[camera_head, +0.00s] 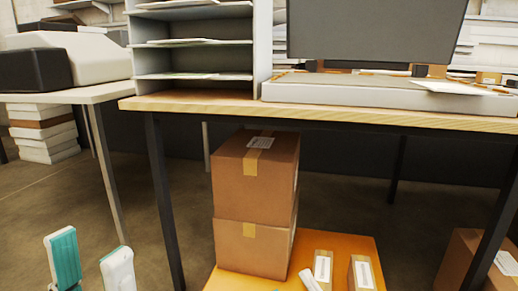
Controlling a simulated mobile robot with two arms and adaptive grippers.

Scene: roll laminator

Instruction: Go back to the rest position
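My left gripper (90,262) is at the bottom left, with two separate white and teal fingers pointing up. The fingers are well apart and nothing shows between them, so it is open and empty. It is in front of the tables, over the floor in the picture. My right gripper does not show. The wooden worktable (190,105) with black legs stands ahead. A large grey machine with a raised dark panel (375,30) stands on it, apparently the laminator.
A paper shelf (195,60) stands on the worktable. Two stacked cardboard boxes (255,170) and smaller labelled boxes sit on an orange base (240,284) below. Another box (460,255) is at right. A side table (108,92) bears a white and black machine (85,57).

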